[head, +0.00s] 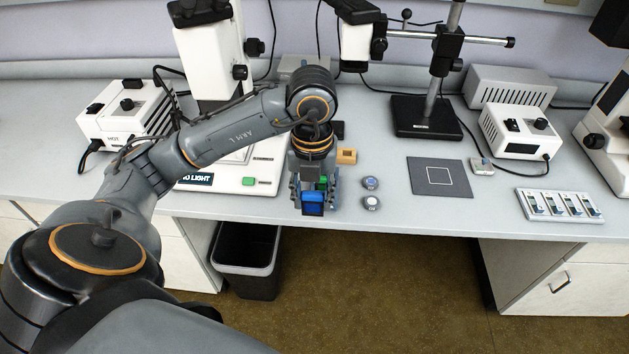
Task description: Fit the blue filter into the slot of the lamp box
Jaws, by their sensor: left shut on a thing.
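My left gripper (312,190) hangs over the front edge of the bench, pointing down, shut on the blue filter (313,199). The blue filter shows as a small blue block between the fingers. A small green patch shows beside it; I cannot tell what it belongs to. A white box marked HOT (122,112), with a black knob on top, stands at the left of the bench and looks like the lamp box. It is well apart from the gripper. I cannot make out its slot. My right gripper is not in view.
Right of the gripper lie a wooden block (347,156), two small round pieces (370,183) and a grey mat (440,177). A bin (247,262) stands below.

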